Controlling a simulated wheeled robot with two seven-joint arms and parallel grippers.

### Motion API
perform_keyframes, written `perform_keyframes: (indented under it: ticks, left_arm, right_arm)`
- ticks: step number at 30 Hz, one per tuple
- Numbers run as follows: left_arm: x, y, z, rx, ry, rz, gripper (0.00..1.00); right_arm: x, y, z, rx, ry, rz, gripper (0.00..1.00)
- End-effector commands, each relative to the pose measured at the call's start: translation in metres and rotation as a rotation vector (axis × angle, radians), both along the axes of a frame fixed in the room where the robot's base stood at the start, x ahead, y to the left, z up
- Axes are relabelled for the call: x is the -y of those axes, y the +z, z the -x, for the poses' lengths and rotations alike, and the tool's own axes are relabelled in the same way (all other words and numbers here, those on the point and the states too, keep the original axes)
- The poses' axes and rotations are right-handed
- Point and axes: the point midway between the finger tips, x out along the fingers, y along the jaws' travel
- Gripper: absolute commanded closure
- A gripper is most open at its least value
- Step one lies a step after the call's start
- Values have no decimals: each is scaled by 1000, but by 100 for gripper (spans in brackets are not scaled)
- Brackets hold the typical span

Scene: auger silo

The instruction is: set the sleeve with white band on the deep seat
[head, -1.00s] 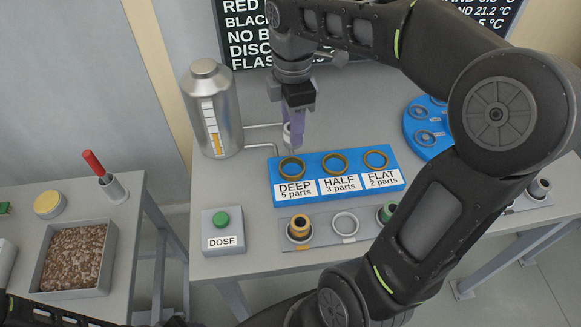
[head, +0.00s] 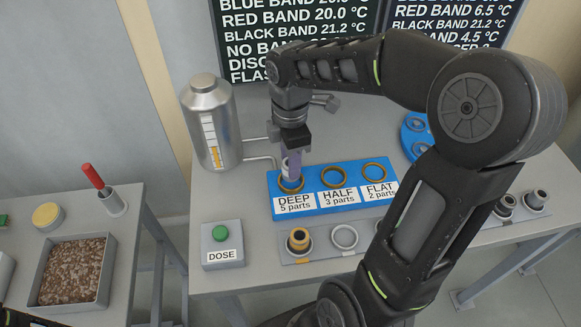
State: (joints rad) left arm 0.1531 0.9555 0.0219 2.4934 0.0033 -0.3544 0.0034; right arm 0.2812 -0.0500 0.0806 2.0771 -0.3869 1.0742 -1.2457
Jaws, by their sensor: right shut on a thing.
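My right gripper (head: 291,158) reaches down from above at the left end of the blue block and is shut on a small pale sleeve (head: 287,173). The fingers and sleeve hide part of that ring.
The half seat (head: 333,177) and flat seat (head: 374,172) are empty beside it. In front lies a grey strip (head: 322,255) with sleeves in holders. A steel silo (head: 209,120) with a pipe stands behind left, a DOSE button box (head: 222,250) front left. A blue disc (head: 413,127) is partly hidden.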

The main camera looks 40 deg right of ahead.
Motion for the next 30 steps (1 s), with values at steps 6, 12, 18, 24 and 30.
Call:
perform_keyframes:
  ticks: [6, 12, 18, 24, 30]
  left_arm:
    - [0, 3, 0, -1, 1, -1, 64]
    - [0, 2, 0, -1, 1, -1, 64]
    - [0, -1, 0, 0, 0, 0, 64]
    - [0, 0, 0, 0, 0, 0, 64]
    - [0, 0, 0, 0, 0, 0, 64]
  right_arm:
    - [0, -28, 1, -3, 1, 0, 100]
    - [0, -30, 0, 0, 0, 0, 100]
    - [0, -34, 0, 0, 0, 0, 100]
    - [0, -34, 0, -1, 0, 0, 48]
    - [0, -33, 0, -1, 0, 0, 41]
